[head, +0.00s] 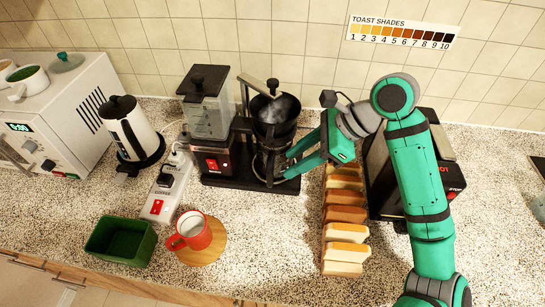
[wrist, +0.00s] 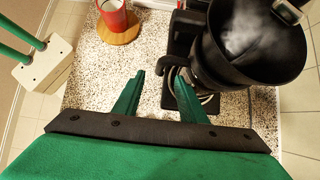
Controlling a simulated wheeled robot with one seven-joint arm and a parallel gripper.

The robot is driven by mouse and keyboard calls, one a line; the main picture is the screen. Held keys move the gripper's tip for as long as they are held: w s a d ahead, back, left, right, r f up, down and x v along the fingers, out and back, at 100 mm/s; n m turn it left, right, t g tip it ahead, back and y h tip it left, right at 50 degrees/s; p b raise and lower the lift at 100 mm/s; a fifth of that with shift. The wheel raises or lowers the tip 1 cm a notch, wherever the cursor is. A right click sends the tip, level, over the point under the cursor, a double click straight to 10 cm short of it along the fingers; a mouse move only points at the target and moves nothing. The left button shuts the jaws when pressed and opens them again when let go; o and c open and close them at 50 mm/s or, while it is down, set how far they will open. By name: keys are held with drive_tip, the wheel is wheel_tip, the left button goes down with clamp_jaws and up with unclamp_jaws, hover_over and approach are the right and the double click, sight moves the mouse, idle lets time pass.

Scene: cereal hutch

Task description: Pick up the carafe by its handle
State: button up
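The carafe (head: 268,160) stands on the coffee maker's base, under the black filter basket (head: 274,112). In the wrist view, its dark side (wrist: 208,68) shows below the basket, and its black handle (wrist: 172,63) sticks out to the left. My gripper (head: 289,164) is at the right side of the carafe in the head view. In the wrist view my gripper (wrist: 160,76) is open, with the handle just beyond the fingertips and closer to the right finger. I cannot tell whether they touch. Part of the carafe is hidden behind the fingers in the head view.
The coffee maker (head: 210,160) has a clear tank at left. A row of bread slices (head: 346,213) and a black toaster (head: 381,185) are close on the right. A red mug (head: 196,233), green bin (head: 122,239), power strip (head: 160,200) and kettle (head: 131,130) are left. The front counter middle is clear.

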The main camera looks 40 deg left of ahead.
sight(273, 158)
drive_tip(key=x, duration=0.8)
drive_tip(key=shift+s+a, duration=0.1)
clamp_jaws()
idle(1.0)
